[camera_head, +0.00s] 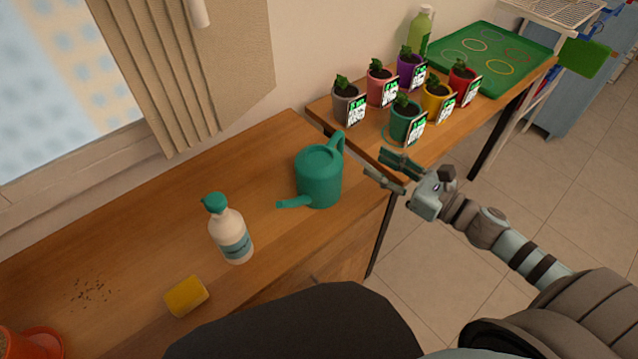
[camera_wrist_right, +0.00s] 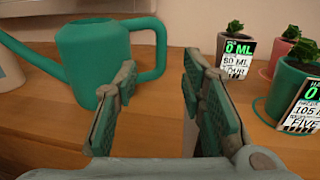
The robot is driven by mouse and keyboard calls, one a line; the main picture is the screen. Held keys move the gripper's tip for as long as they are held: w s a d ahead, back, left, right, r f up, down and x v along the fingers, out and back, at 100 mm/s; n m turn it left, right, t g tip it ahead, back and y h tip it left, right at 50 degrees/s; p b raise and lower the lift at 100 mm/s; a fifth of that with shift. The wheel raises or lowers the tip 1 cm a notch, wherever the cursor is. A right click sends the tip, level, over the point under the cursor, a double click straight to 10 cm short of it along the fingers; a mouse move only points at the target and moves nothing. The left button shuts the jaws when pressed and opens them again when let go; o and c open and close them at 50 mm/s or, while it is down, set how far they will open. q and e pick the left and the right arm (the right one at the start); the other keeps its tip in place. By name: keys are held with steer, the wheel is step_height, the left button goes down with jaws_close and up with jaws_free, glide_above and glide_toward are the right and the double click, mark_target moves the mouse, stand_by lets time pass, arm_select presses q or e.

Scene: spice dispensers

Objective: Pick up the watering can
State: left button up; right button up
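The green watering can (camera_head: 318,182) stands upright on the wooden counter in the head view, its spout pointing to the lower left and its handle at the upper right. My right gripper (camera_head: 382,170) is open and empty, to the right of the can and apart from it. In the right wrist view the can (camera_wrist_right: 92,55) is at the upper left, with its looped handle on the right side, behind the left finger. The open fingers of the gripper (camera_wrist_right: 157,95) show bare counter between them. My left gripper is not in view.
A white bottle with a green cap (camera_head: 231,235) and a yellow sponge (camera_head: 187,297) are on the counter. Several potted plants, including a green pot (camera_head: 402,122), stand on the table at the back right, beside a green tray (camera_head: 535,65).

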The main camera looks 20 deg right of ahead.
mark_target(341, 141)
steer(key=shift+x, duration=0.8)
steer(key=p+x, duration=0.1)
steer(key=x, duration=0.1)
steer(key=p+x, duration=0.1)
steer(key=shift+w+r, duration=0.35)
steer(key=shift+r, duration=0.05)
steer(key=x, duration=0.2)
steer(key=p+x, duration=0.1)
steer(key=x, duration=0.3)
steer(key=shift+a+f+p, duration=0.15)
steer(key=shift+f+p, duration=0.2)
steer(key=shift+s, duration=0.1)
jaws_close()
